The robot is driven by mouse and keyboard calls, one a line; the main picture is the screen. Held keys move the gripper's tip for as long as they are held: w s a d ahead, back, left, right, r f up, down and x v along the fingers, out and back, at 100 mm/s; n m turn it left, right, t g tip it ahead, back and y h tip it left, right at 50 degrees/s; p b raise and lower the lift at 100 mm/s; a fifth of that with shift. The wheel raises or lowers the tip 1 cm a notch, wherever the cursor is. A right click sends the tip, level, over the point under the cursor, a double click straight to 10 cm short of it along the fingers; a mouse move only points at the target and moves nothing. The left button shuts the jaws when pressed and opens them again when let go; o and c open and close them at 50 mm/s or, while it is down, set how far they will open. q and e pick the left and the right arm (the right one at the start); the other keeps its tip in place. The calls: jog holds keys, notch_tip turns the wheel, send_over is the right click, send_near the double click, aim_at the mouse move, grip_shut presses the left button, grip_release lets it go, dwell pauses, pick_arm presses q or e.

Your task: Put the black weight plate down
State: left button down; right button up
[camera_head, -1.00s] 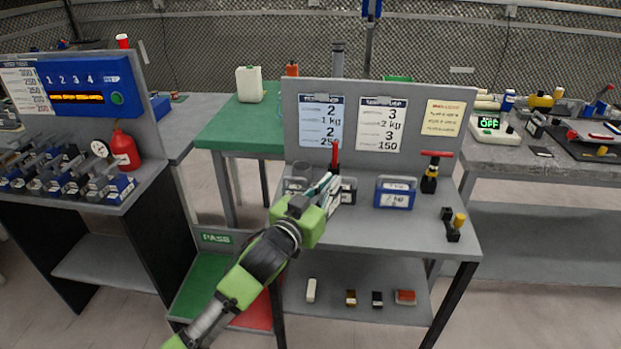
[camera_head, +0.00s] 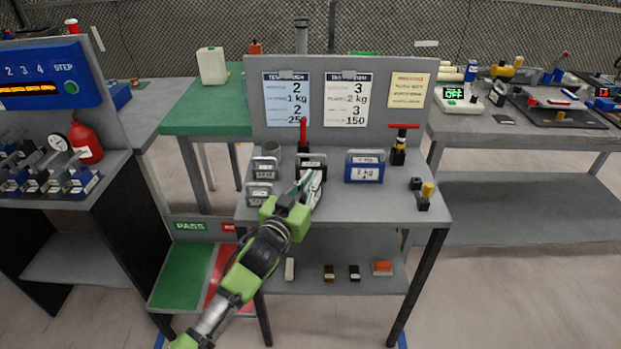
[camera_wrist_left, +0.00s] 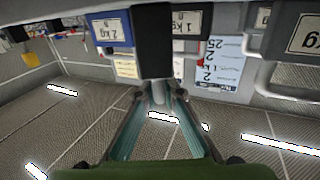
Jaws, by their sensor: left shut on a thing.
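My left gripper (camera_head: 314,182) reaches over the front of the grey bench (camera_head: 395,210). In the left wrist view its fingers (camera_wrist_left: 157,90) are shut on a dark black block, which I take to be the black weight plate (camera_wrist_left: 155,40). The head view does not show the held plate clearly behind the fingers. I cannot tell whether it touches the bench. Behind it stands a dark-framed weight with a white label (camera_head: 311,161), which reads 1 kg in the wrist view (camera_wrist_left: 186,22). My right gripper is not in view.
A blue 2 kg weight (camera_head: 364,168) stands to the right. Two grey-handled weights (camera_head: 264,168) (camera_head: 258,194) stand to the left. A red-handled clamp (camera_head: 401,146) and small black parts (camera_head: 423,200) are further right. A sign panel (camera_head: 343,70) rises behind.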

pick_arm(q)
jog(key=c, duration=2.5)
grip_release()
jog(key=o, duration=0.3)
jog(key=v, duration=1.2)
jog(key=shift+r, duration=0.1)
